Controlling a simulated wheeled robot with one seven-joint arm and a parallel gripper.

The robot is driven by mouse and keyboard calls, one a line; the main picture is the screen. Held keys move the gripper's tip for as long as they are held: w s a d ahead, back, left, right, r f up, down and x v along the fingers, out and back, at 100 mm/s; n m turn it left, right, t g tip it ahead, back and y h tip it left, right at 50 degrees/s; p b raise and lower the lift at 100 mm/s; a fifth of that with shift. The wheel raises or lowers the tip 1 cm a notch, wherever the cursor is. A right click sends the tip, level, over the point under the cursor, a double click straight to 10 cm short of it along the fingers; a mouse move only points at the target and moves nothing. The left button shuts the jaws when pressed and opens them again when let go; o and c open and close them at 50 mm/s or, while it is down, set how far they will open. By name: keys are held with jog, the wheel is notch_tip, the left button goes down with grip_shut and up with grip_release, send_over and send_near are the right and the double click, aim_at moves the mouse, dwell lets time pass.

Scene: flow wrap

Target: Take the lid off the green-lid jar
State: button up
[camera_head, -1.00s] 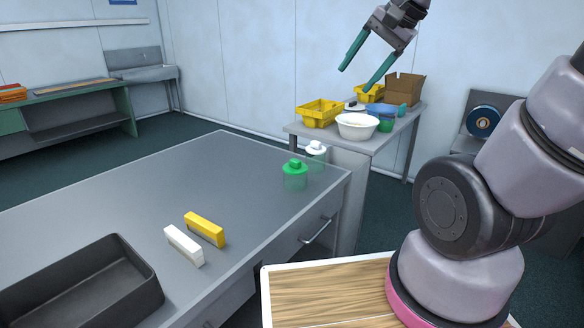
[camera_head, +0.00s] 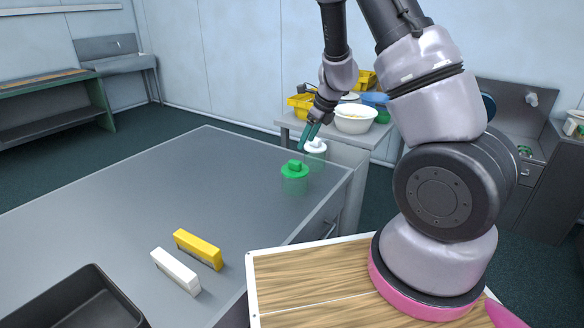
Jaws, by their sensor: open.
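The green-lid jar (camera_head: 295,184) stands upright near the right corner of the grey table. Its body is see-through and its green lid (camera_head: 295,169) with a raised knob is on top. A second jar with a white lid (camera_head: 316,146) stands just behind it and to the right, partly hidden by my gripper. My gripper (camera_head: 307,141) is open, with teal fingers pointing down and left. It is above and behind the green lid, apart from it, and in front of the white lid in the picture. I see nothing between the fingers.
A yellow block (camera_head: 198,249), a white block (camera_head: 175,271) and a dark tray (camera_head: 82,305) are on the grey table (camera_head: 170,195) towards the front left. The table's middle is clear. A side table behind holds a white bowl (camera_head: 355,119) and yellow bins.

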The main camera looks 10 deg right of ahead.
aim_at(296, 162)
jog(key=x, duration=1)
jog(key=shift+w+a+f, duration=0.1)
jog(key=shift+a+f, duration=0.05)
jog(key=shift+f, duration=0.2)
grip_shut()
